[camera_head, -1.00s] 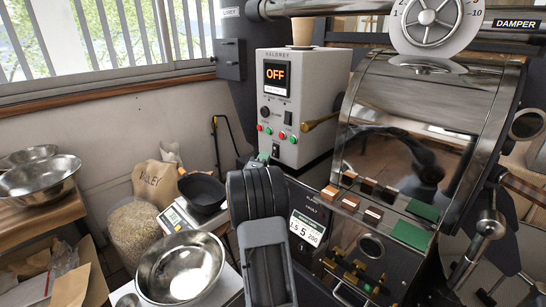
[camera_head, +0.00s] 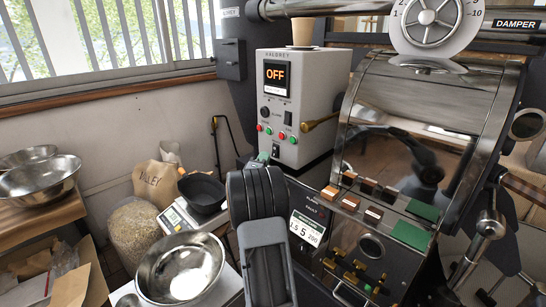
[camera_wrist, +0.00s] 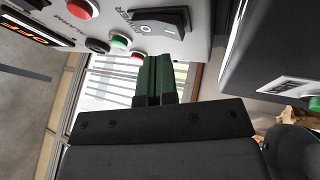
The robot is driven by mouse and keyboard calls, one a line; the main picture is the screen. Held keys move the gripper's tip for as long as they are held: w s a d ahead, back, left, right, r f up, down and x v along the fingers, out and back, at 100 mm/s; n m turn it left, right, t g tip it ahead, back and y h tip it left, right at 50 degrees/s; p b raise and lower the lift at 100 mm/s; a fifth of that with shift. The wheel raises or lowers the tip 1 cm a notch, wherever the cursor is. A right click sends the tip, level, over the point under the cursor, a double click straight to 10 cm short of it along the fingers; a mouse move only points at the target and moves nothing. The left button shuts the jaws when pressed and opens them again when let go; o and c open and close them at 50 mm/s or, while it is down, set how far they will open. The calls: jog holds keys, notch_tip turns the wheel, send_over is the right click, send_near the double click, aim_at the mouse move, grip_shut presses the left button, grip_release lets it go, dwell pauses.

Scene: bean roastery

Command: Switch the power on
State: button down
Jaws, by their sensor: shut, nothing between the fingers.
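A white control box (camera_head: 300,75) stands at the upper middle in the head view, and its small screen (camera_head: 276,78) reads OFF in orange. In the wrist view the black POWER rocker switch (camera_wrist: 160,21), marked O and I, sits on the panel at the top. My gripper (camera_wrist: 156,70) has green fingers, shut together and empty. Their tips point at the panel just below the switch in the picture; I cannot tell whether they touch it. In the head view my gripper (camera_head: 263,157) is at the foot of the box, mostly hidden by my arm.
Red and green buttons (camera_wrist: 118,41) lie beside the switch. A cup (camera_head: 303,31) stands on the box. The metal roaster (camera_head: 420,95) is close on the right. A scale (camera_head: 176,218), a black pan (camera_head: 203,192) and a steel bowl (camera_head: 180,268) are at the left.

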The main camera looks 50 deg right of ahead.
jog(key=shift+d, duration=0.1)
dwell(0.7)
jog(key=shift+d, duration=0.3)
jog(key=shift+d+f+b, duration=0.1)
jog(key=shift+d+b, duration=0.2)
dwell(0.7)
dwell(0.3)
jog(key=shift+a, duration=0.75)
jog(key=a, duration=0.5)
jog(key=shift+w+r, duration=0.15)
jog(key=shift+r, duration=0.25)
dwell(0.4)
